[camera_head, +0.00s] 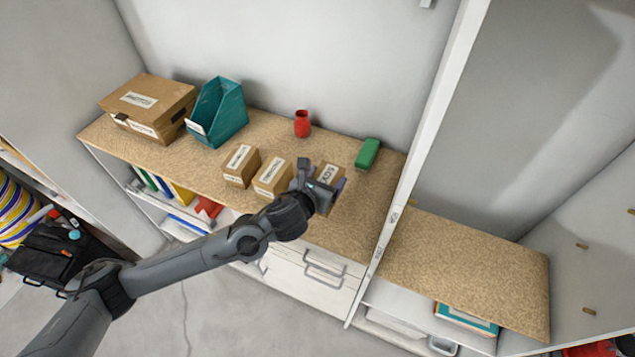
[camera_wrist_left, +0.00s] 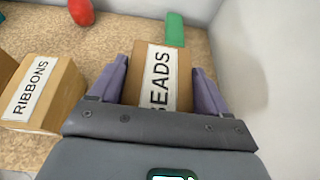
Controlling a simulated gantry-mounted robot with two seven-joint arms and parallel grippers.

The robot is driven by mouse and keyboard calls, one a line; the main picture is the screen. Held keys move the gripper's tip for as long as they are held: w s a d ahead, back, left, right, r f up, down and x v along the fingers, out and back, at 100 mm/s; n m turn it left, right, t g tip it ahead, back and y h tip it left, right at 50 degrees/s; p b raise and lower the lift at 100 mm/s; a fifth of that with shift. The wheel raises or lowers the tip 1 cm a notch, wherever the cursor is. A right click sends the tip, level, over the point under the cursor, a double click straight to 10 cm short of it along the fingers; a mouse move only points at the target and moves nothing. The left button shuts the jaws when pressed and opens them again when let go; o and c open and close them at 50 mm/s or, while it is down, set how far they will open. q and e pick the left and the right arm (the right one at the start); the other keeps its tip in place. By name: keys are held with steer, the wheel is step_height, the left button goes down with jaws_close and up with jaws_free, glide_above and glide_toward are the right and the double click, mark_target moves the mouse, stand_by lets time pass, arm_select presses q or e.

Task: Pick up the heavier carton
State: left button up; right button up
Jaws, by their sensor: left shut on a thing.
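Three small brown cartons with white labels stand in a row on the cork-topped shelf: a left carton (camera_head: 241,166), a middle carton (camera_head: 272,178) and a right carton (camera_head: 330,171). My left gripper (camera_head: 323,187) is at the right carton and partly covers it. In the left wrist view, its two purple fingers are shut on the sides of this carton (camera_wrist_left: 157,73), whose label seems to read BEADS, its first letter partly hidden. A carton labelled RIBBONS (camera_wrist_left: 40,93) stands apart to the left. The held carton's underside is hidden, so I cannot tell if it touches the shelf.
On the shelf (camera_head: 205,165) are a large box (camera_head: 150,105), a teal file holder (camera_head: 219,112), a red vase (camera_head: 302,124) and a green block (camera_head: 368,153) behind the held carton. A white upright panel (camera_head: 422,135) bounds the right side.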

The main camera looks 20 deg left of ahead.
arm_select(q)
steer(key=s+d+r+b, duration=0.2)
steer(key=s+d+r, duration=0.2)
steer(key=d, duration=0.3)
steer(key=shift+s+d+r, duration=0.2)
steer(key=shift+r, duration=0.4)
